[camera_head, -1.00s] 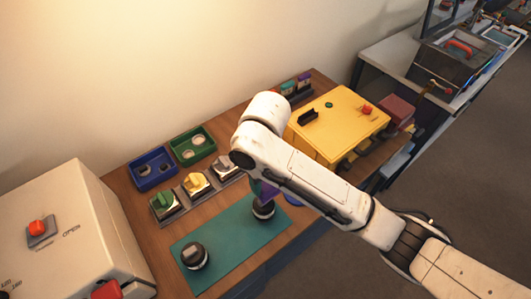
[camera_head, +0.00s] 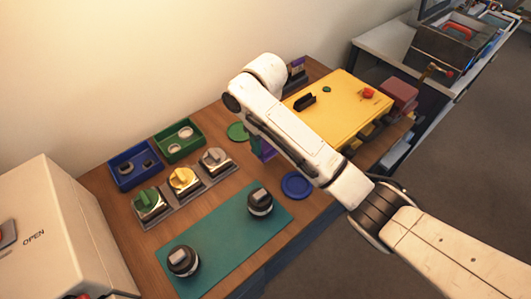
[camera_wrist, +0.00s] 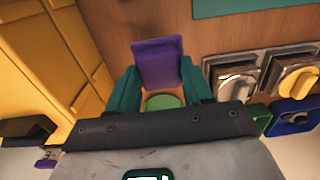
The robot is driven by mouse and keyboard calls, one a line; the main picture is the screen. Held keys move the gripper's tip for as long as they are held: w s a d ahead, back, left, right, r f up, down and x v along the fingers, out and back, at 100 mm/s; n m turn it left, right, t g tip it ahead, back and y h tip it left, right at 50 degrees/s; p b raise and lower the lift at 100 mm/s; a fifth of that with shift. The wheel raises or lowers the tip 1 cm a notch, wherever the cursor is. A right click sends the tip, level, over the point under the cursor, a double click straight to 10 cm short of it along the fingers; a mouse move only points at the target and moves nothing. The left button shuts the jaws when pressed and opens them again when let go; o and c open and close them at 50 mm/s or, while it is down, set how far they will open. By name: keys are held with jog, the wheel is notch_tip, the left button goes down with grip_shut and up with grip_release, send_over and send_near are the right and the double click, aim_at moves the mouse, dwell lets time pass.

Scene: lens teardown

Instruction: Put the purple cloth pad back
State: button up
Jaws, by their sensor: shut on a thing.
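The purple cloth pad (camera_wrist: 158,62) is upright between the teal fingers of my gripper (camera_wrist: 162,84) in the wrist view. My gripper is shut on it, above the wooden table. In the head view the purple pad (camera_head: 264,149) shows only partly behind my arm, beyond the teal mat (camera_head: 213,246). A dark rack (camera_head: 296,77) with a purple-topped piece stands at the back, beside the yellow box. A dark holder with a purple piece (camera_wrist: 46,163) shows at the lower left of the wrist view.
A green disc (camera_head: 238,131) and a blue disc (camera_head: 296,185) lie near the pad. Two dark lenses (camera_head: 182,261) stand on the mat. Blue (camera_head: 117,176) and green trays, several knobbed blocks and a yellow box (camera_head: 340,116) surround the space.

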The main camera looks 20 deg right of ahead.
aim_at(266, 147)
jog(key=shift+w+d+f, duration=0.3)
jog(key=shift+w+f, duration=0.25)
jog(key=shift+f, duration=0.1)
jog(key=shift+w+d+f, duration=0.3)
jog(key=shift+w+f, duration=0.2)
jog(key=shift+f, duration=1.75)
jog(key=o, duration=1.1)
notch_tip(266, 147, up, 12)
jog(key=shift+r, duration=0.1)
